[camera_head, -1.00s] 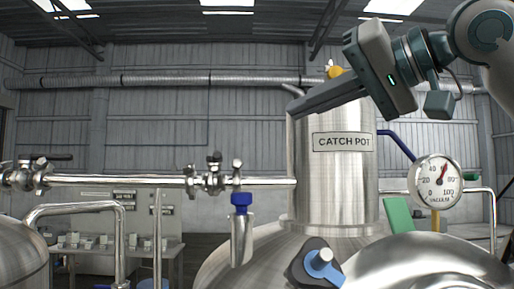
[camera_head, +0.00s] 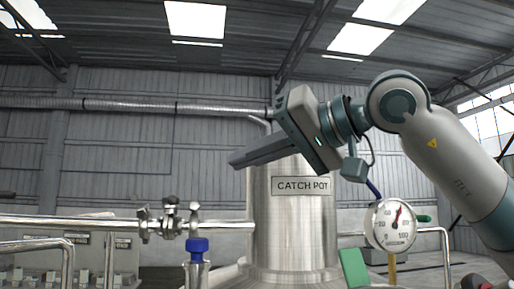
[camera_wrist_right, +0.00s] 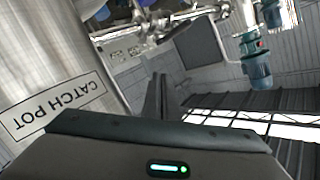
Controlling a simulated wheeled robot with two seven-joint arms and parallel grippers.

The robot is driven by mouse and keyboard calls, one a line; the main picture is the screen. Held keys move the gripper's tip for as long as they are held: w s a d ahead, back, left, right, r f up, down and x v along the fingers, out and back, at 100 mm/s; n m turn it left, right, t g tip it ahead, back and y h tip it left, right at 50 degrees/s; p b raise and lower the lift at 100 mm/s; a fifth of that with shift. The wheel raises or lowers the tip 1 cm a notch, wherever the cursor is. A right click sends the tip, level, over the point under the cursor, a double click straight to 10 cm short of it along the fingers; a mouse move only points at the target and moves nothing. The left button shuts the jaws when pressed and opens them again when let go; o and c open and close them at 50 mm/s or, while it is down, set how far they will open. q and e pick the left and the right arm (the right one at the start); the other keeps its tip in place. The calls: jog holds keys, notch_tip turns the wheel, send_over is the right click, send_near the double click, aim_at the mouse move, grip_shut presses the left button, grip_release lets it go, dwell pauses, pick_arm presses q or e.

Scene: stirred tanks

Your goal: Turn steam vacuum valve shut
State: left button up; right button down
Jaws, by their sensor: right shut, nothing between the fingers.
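My right gripper (camera_head: 236,161) is shut and empty, its fingers pointing left across the upper part of the steel catch pot (camera_head: 293,225). In the right wrist view its dark fingers (camera_wrist_right: 160,95) are together, with the labelled catch pot (camera_wrist_right: 45,75) at their left. A valve cluster (camera_head: 168,222) with metal handles sits on the horizontal pipe left of the pot, below my gripper and apart from it. No label marks a steam vacuum valve, so I cannot tell which valve it is. The top of the pot is hidden behind my gripper. My left gripper is out of view.
A round vacuum gauge (camera_head: 390,224) stands right of the pot, below my right arm. A ribbed duct (camera_head: 120,104) runs along the back wall. The space left of my gripper is clear.

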aim_at(172, 200)
jog(key=a+f+p, duration=0.1)
jog(key=a, duration=0.1)
jog(key=w+a+f+p, duration=0.1)
jog(key=a+f+p, duration=0.2)
jog(key=a, duration=0.1)
jog(key=shift+w+a+f, duration=0.35)
jog(key=shift+w, duration=0.05)
dwell(0.3)
